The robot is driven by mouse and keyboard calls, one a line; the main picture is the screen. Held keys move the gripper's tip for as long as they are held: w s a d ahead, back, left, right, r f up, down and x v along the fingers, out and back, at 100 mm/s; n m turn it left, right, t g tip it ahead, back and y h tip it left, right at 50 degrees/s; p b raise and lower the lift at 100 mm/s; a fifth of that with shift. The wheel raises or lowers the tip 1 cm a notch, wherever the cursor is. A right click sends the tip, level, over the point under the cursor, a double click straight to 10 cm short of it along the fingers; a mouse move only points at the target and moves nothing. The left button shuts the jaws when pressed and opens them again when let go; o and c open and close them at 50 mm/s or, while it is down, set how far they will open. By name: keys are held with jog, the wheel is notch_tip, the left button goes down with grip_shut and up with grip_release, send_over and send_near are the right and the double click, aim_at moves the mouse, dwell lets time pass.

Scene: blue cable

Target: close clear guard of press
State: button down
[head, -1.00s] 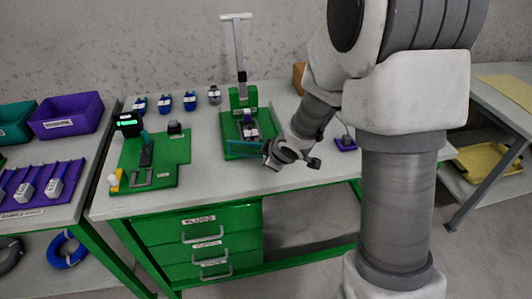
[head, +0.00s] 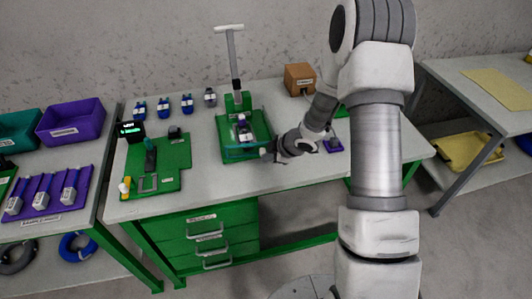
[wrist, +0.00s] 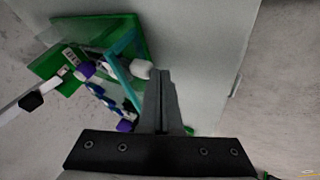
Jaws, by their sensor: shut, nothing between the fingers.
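The press (head: 236,103) stands on a green base plate (head: 262,126) at the middle of the table, its long white lever (head: 233,60) upright. Its guard (head: 243,152), a clear panel with a teal edge, sticks out low at the front. The teal frame (wrist: 117,68) also shows in the wrist view, slanting over the green base. A blue and purple part with a white label (head: 244,134) sits in the press. My gripper (head: 267,153) is shut and empty, at the guard's right end. In the wrist view its fingertips (wrist: 163,72) are beside the frame; contact is unclear.
A green board (head: 172,178) with a small display lies left of the press. Several blue connectors (head: 163,106) stand behind it. A brown box (head: 299,78) is at the back right, and a purple pad (head: 333,146) lies right of my gripper. The table's front is clear.

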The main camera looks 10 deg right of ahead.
jog(key=shift+w+d+p, duration=0.25)
jog(key=shift+w+p, duration=0.4)
jog(key=shift+p, duration=0.1)
jog(key=shift+w+d, duration=0.1)
jog(key=shift+w, duration=0.05)
dwell(0.3)
